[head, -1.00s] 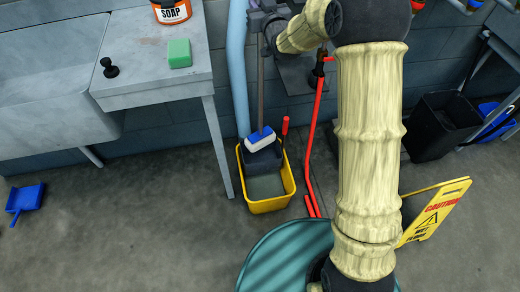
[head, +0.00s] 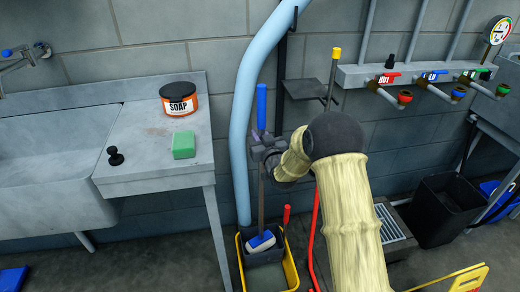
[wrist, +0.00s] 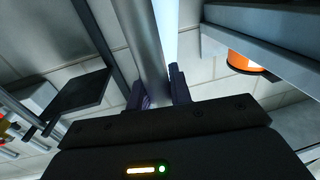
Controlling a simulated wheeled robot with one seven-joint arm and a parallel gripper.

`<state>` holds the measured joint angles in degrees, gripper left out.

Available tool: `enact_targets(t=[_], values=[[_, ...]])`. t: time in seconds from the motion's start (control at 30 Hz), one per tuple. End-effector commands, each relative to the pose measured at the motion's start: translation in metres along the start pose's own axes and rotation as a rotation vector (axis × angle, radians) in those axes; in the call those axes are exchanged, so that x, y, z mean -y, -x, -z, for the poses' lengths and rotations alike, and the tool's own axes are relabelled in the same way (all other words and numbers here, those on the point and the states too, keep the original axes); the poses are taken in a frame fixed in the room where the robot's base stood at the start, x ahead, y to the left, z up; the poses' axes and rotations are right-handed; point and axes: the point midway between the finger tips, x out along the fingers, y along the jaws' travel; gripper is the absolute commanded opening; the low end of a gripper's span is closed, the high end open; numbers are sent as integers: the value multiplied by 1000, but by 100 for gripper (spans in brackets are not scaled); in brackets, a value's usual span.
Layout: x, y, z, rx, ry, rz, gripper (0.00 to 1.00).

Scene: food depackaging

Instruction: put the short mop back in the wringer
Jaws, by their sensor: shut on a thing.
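The short mop has a blue grip (head: 261,106), a grey shaft (head: 262,205) and a blue-and-white head (head: 260,241). It stands nearly upright. My gripper (head: 264,150) is shut on the shaft just below the blue grip. In the wrist view, the fingers (wrist: 160,92) close around the grey shaft (wrist: 142,35). The dark grey wringer (head: 265,257) sits in the yellow bucket (head: 291,272) on the floor. The mop head is at the wringer's top; I cannot tell whether it rests in it or hovers above.
A steel sink counter (head: 150,180) with a soap tub (head: 179,101) and green sponge (head: 184,145) is at left. A light blue pipe (head: 246,110) runs behind the mop. A yellow-topped pole (head: 334,70) stands right of my gripper. A black bin (head: 445,210) is farther right.

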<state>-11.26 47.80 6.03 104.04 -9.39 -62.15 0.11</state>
Motion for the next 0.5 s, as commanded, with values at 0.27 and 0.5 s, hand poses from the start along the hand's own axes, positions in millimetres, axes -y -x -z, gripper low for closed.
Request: enact_targets(t=[0.27,0.5], values=[[1,-1,-11,-8,1,1,0],[2,-1,-17,-5,0,2,0]])
